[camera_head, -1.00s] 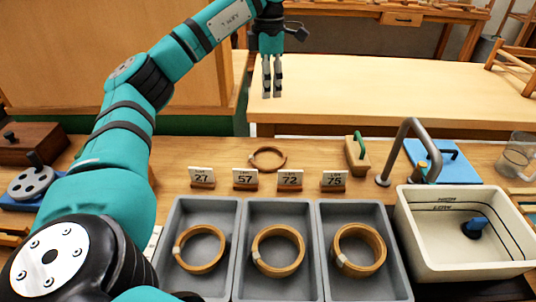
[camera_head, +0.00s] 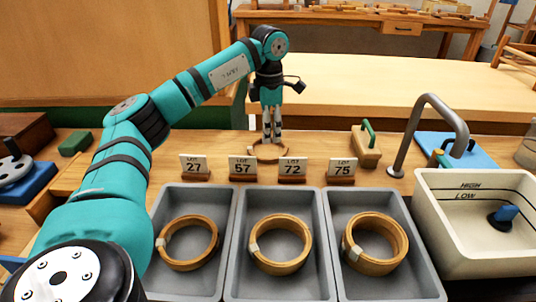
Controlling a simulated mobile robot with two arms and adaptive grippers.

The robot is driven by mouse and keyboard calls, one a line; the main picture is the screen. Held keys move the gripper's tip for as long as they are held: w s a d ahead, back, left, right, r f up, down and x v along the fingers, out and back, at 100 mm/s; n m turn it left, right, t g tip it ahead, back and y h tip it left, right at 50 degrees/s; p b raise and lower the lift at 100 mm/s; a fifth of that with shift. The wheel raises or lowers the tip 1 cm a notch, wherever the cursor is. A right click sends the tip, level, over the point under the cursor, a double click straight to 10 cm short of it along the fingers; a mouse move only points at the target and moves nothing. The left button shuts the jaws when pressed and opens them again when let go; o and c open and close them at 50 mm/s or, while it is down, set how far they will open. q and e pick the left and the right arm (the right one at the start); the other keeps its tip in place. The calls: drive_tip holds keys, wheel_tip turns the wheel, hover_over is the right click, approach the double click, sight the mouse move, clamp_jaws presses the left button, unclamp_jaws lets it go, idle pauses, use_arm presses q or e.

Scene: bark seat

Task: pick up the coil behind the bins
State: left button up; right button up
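A brown wooden coil (camera_head: 256,156) lies on the bench behind the card row and the grey bins. The two fingers stand a little apart, and I see no clear grip on the rim. Whether the tips touch the coil is too small to tell. My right gripper is out of view.
Three grey bins, left (camera_head: 163,274), middle (camera_head: 236,279) and right (camera_head: 336,277), each hold a larger coil. Cards 27 (camera_head: 194,167), 57 (camera_head: 243,168), 72 (camera_head: 292,169) and 75 (camera_head: 342,171) stand close in front. A green-handled block (camera_head: 366,150), tap (camera_head: 403,145) and basin (camera_head: 440,235) are right.

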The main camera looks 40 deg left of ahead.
sight(271, 158)
use_arm(q)
wheel_tip(271, 158, down, 4)
drive_tip(key=shift+r, duration=0.2)
drive_tip(key=f, duration=0.1)
drive_tip(key=f+b, duration=0.1)
drive_tip(key=f, duration=0.1)
drive_tip(key=shift+w+d+f, duration=0.15)
drive_tip(key=shift+d+f, duration=0.15)
drive_tip(key=shift+f, duration=0.05)
drive_tip(key=shift+f+b, duration=0.3)
drive_tip(key=shift+f, duration=0.2)
clamp_jaws()
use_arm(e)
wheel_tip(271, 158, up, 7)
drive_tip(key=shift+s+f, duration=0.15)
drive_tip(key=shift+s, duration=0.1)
